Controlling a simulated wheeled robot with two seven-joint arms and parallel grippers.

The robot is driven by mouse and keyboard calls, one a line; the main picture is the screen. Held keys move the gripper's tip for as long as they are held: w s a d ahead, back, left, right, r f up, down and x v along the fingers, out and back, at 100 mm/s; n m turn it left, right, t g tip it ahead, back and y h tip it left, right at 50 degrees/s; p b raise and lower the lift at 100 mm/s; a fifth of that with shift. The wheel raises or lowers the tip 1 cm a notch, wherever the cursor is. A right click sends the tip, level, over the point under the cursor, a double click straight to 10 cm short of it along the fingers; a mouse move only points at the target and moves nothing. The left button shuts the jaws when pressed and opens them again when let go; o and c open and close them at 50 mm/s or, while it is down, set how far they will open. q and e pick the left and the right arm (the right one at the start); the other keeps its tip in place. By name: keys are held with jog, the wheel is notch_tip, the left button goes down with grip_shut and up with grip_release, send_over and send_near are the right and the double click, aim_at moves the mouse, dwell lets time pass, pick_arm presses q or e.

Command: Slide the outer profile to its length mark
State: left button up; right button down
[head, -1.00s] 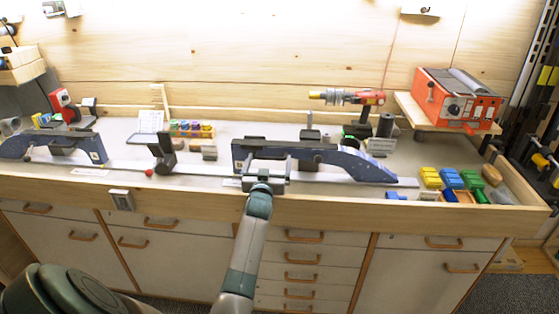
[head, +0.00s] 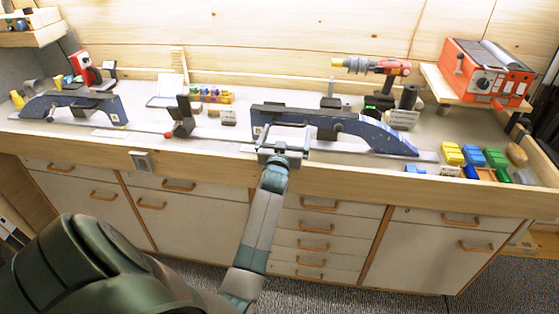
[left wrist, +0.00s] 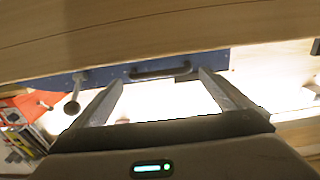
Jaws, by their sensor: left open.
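Two blue arched profiles stand along a pale rail on the bench. The right one (head: 345,127) is just behind my left gripper, and the left one (head: 60,106) is at the far left. My left gripper (head: 283,146) is open and empty, in front of the right profile's left part. In the left wrist view, a blue bar (left wrist: 112,75) with a black handle (left wrist: 163,68) and a round-ended lever (left wrist: 72,106) lies across beyond the open fingers (left wrist: 160,82). I cannot tell whether a finger touches it. No length mark can be made out clearly. My right gripper is not in view.
A dark upright support (head: 183,118) stands between the profiles. Yellow, blue and green blocks (head: 470,157) lie at the right, below an orange machine (head: 487,78) on a shelf. The bench's wooden front edge (head: 350,172) runs below my gripper.

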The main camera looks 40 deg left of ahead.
pick_arm(q)
jog(key=b+v, duration=0.3)
jog(key=v, duration=1.1)
jog(key=shift+s, duration=0.2)
jog(key=shift+a, duration=0.1)
